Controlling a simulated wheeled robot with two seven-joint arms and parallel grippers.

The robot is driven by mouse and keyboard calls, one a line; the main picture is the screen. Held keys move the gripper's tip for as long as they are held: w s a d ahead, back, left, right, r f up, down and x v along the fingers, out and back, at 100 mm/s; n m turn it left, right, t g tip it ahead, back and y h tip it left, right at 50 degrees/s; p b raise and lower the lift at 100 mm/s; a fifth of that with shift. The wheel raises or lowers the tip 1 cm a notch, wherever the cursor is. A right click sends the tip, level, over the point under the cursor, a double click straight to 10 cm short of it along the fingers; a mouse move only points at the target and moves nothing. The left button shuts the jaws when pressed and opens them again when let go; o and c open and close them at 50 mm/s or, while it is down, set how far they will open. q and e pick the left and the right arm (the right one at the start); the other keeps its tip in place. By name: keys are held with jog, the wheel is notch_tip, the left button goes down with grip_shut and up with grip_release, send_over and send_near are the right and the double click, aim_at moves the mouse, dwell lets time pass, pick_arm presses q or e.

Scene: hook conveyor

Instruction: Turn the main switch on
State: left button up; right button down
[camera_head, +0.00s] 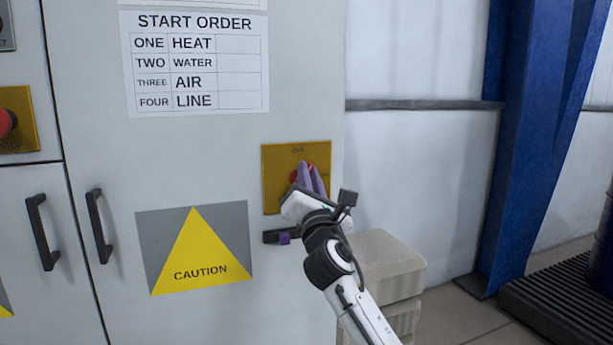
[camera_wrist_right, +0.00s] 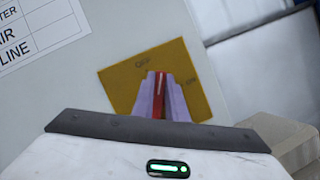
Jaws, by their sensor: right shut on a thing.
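The main switch is a red rotary handle (camera_head: 297,172) on a yellow plate (camera_head: 283,157) on the cabinet's right part. It also shows in the right wrist view as a red bar (camera_wrist_right: 160,95) on the yellow plate (camera_wrist_right: 195,62). My right gripper (camera_head: 312,176) has purple fingers and is shut on the red handle, one finger on each side of it. In the wrist view the handle stands between the fingers, near upright in that picture and tilted against the plate. My left gripper is not in view.
A "START ORDER" chart (camera_head: 196,62) is above left of the switch, and a yellow caution triangle (camera_head: 197,256) below left. Black door handles (camera_head: 98,230) stick out. A red button (camera_head: 5,122) is at far left. Beige blocks (camera_head: 385,268) stand right of the cabinet.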

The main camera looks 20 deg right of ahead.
jog(key=shift+d+f+m+g+h+p, duration=0.1)
jog(key=shift+f+m+g+h+p, duration=0.25)
jog(key=shift+m+g+p, duration=1.25)
jog(key=shift+d+f+m+t+h+p, duration=0.2)
jog(key=shift+m+h+p, duration=0.25)
jog(key=shift+m, duration=2.4)
jog(key=shift+d+f+m+g+h+p, duration=0.1)
jog(key=shift+f+m+g+h+p, duration=0.25)
jog(key=shift+m+g+p, duration=1.25)
jog(key=shift+m+t+b, duration=0.6)
jog(key=shift+m+t, duration=0.1)
jog(key=shift+m, duration=0.05)
jog(key=c, duration=1.8)
grip_release()
jog(key=shift+r, duration=0.1)
jog(key=shift+o, duration=0.2)
jog(key=b+v, duration=0.1)
jog(key=v, duration=0.9)
jog(key=shift+s+a, duration=0.15)
